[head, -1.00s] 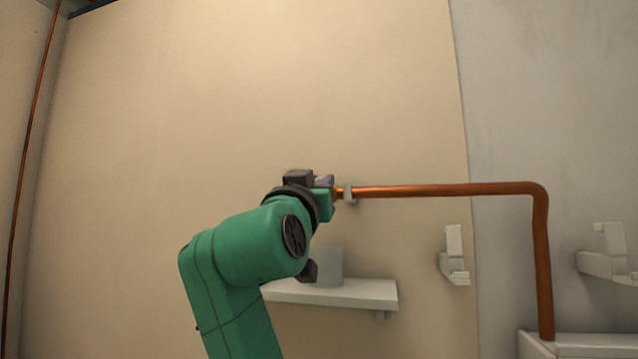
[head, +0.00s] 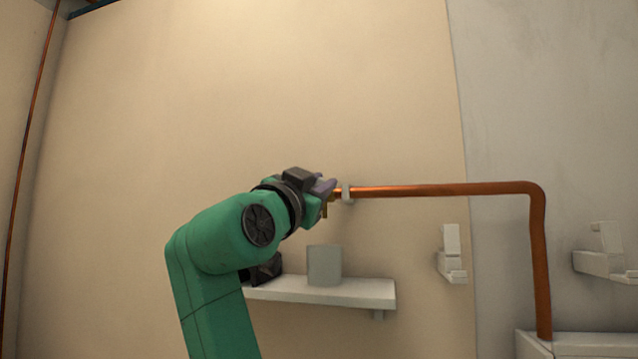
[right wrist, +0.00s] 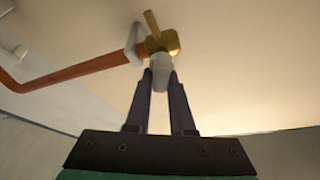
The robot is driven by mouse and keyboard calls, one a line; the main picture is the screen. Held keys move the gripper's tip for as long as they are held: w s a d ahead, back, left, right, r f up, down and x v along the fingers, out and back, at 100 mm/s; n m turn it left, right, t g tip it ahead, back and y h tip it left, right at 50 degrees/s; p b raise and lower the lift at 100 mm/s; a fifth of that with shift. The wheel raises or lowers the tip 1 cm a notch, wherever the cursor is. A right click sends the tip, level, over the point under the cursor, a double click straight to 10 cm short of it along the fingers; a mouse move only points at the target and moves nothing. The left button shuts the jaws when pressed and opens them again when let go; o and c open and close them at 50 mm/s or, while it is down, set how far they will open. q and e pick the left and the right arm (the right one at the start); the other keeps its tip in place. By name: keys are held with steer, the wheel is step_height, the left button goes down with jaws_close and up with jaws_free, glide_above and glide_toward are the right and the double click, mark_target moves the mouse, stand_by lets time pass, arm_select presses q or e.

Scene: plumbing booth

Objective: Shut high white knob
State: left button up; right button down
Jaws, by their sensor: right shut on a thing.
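The white knob (right wrist: 160,72) sits on the brass valve (right wrist: 162,43) at the end of the copper pipe (right wrist: 75,71). My right gripper (right wrist: 160,82) is shut on the knob, one fingertip on each side of it. In the head view the right gripper (head: 327,188) is at the left end of the copper pipe (head: 450,190), and it hides the knob. A small brass part of the valve (head: 325,211) shows just below the fingers. My left gripper is not in view.
A pipe clip (head: 347,193) holds the pipe near the valve. White brackets (head: 451,255) are on the wall to the right. The wall above is clear.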

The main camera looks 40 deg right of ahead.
steer(key=m, duration=0.1)
steer(key=m+g, duration=0.1)
steer(key=m, duration=0.1)
steer(key=m+g+p, duration=0.1)
steer(key=m, duration=0.1)
steer(key=shift+d+f, duration=0.1)
steer(key=shift+f, duration=0.15)
steer(key=m+g, duration=0.1)
steer(key=m, duration=0.2)
steer(key=shift+s+f+g+y, duration=0.1)
steer(key=shift+s+g+y, duration=0.05)
steer(key=shift+g+y, duration=0.2)
steer(key=m, duration=0.2)
steer(key=m+g, duration=0.1)
steer(key=m, duration=0.1)
steer(key=shift+s+d+f+y, duration=0.1)
steer(key=shift+f+y, duration=0.1)
steer(key=shift+y, duration=0.15)
steer(key=shift+f+m+g+y, duration=0.1)
steer(key=shift+m+g+y, duration=0.45)
steer(key=shift+m, duration=0.95)
steer(key=c, duration=1)
jaws_free()
steer(key=shift+o, duration=1.1)
steer(key=shift+w+d, duration=0.1)
steer(key=shift+w, duration=0.1)
